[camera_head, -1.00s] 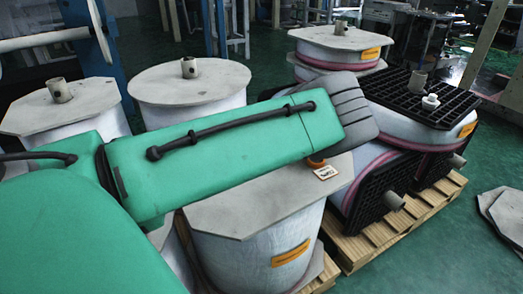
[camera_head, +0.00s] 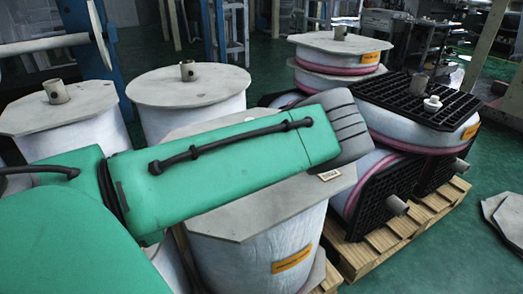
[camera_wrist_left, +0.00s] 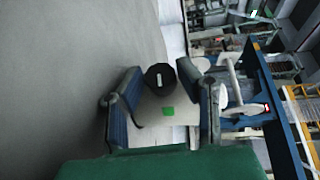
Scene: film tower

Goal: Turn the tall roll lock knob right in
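My left arm reaches in from the left in the head view, and its gripper is hidden beyond the grey wrist. In the left wrist view, my left gripper (camera_wrist_left: 165,100) has its two blue-grey fingers spread apart. A dark round knob (camera_wrist_left: 160,77) with a small white mark shows between the fingertips; I cannot tell whether they touch it. A light plate with a green square (camera_wrist_left: 168,111) lies behind the gap. In the head view, a small pale tag (camera_head: 329,174) lies on the grey lid of the near roll (camera_head: 258,250). My right gripper is not in view.
Wrapped rolls with grey lids (camera_head: 188,85) stand behind my arm. Grey plates (camera_head: 505,215) lie on the green floor at far right, where some floor is clear.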

